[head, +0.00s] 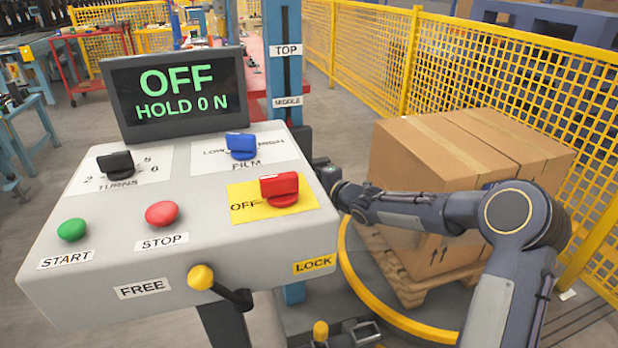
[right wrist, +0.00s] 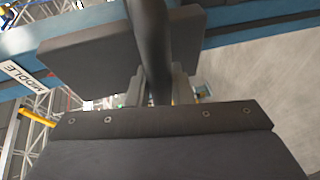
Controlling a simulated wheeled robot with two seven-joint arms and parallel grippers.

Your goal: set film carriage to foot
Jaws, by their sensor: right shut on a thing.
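The blue mast (head: 283,75) stands behind the control panel, with a TOP label (head: 286,50) and a MIDDLE label (head: 286,102); no FOOT label shows. The dark film carriage (head: 324,172) is mostly hidden behind the panel's right edge, below MIDDLE. In the right wrist view, my right gripper (right wrist: 160,93) is shut on the carriage's dark upright handle (right wrist: 150,45), a finger on each side. A dark plate (right wrist: 85,58) and the MIDDLE label (right wrist: 25,82) are beyond it. The yellow-knobbed lever (head: 201,277) leans toward FREE. My left gripper is not in view.
The control panel (head: 110,235) fills the left front; its display (head: 175,92) reads OFF, HOLD 0 N. The red switch (head: 279,188) points to OFF. Cartons (head: 430,155) on a pallet stand right, with a yellow ring (head: 385,312) around them and yellow fencing (head: 480,65) behind.

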